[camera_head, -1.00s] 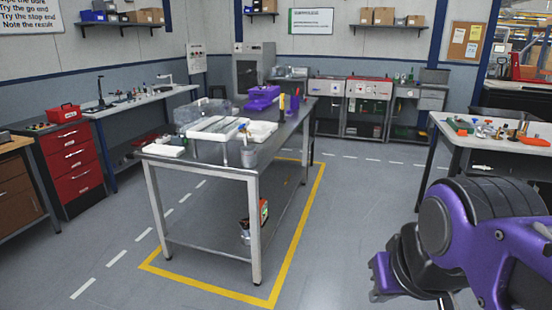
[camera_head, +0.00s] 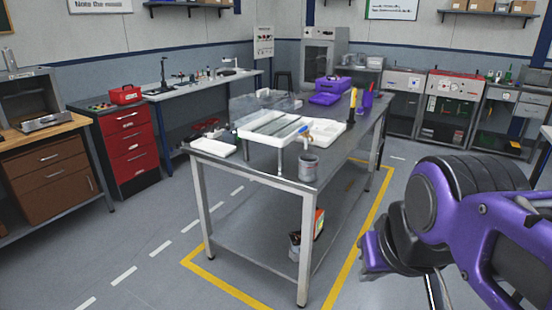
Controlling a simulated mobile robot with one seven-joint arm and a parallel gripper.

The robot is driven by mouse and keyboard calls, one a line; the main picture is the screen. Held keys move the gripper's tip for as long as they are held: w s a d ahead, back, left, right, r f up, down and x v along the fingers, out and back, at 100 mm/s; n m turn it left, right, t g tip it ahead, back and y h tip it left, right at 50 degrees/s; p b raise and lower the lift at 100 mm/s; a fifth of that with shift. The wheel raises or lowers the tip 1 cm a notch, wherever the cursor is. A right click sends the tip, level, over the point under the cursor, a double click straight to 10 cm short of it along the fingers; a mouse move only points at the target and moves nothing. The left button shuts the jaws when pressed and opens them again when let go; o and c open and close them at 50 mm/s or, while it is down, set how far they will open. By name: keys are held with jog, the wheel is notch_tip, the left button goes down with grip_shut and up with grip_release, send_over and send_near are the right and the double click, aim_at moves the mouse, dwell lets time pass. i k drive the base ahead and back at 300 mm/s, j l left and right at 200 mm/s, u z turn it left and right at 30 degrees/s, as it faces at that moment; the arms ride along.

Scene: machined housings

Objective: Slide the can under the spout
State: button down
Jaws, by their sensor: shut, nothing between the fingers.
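A small grey can (camera_head: 308,168) stands upright near the front right corner of the steel table (camera_head: 255,167). A small spout or tap (camera_head: 304,131), with orange and blue parts, sits at the front edge of a raised white tray (camera_head: 265,137). In the picture the spout is just above the can; I cannot tell whether it is directly over the can's mouth. My gripper (camera_head: 378,262) is at the lower right, in front of and well apart from the table. It is shut and holds nothing, though its fingertips are hard to make out.
A flat white tray (camera_head: 212,145) lies on the table's left, and a purple case (camera_head: 325,90) stands farther back. Another container (camera_head: 295,246) and a box are on the lower shelf. Red drawers (camera_head: 131,146) stand left. Yellow floor tape (camera_head: 228,292) surrounds the table; open floor lies in front.

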aim_at(308, 163)
jog(key=i+j, duration=0.1)
jog(key=i, duration=0.45)
jog(key=i+j, duration=0.1)
jog(key=i, duration=0.45)
